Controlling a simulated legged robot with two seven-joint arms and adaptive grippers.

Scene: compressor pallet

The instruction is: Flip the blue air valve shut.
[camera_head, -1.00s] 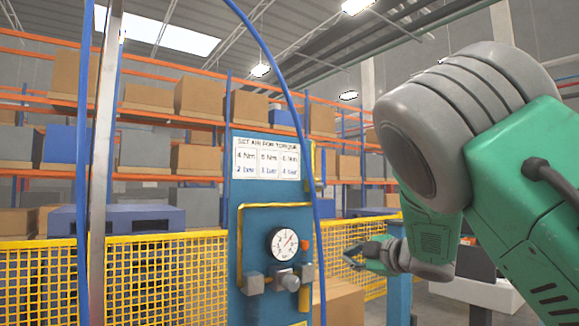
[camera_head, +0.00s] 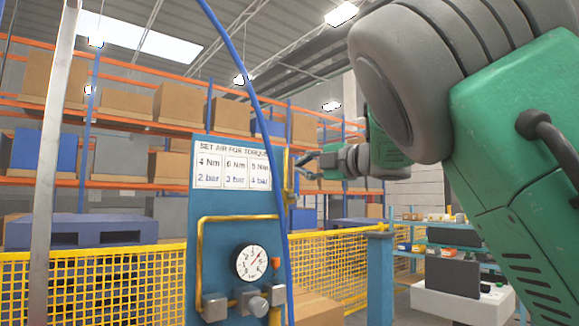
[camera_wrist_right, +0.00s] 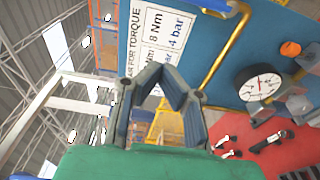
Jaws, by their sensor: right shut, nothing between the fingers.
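The blue panel (camera_head: 232,205) stands at the middle of the head view, with a yellow pipe (camera_head: 200,250) on it. I cannot clearly pick out the blue valve handle; a yellow pipe at the panel's upper right edge (camera_head: 286,172) is partly behind the blue hose. My right gripper (camera_head: 299,165) is shut and empty, just right of the panel's upper edge; contact cannot be told. Its fingers also show in the right wrist view (camera_wrist_right: 166,78). My left gripper is out of view.
A pressure gauge (camera_head: 251,262) and a grey knob (camera_head: 258,306) are low on the panel. A blue hose (camera_head: 262,130) hangs in front. A torque chart (camera_head: 231,166) is above. Yellow mesh fencing (camera_head: 110,285) stands on both sides. A metal post (camera_head: 47,170) rises at left.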

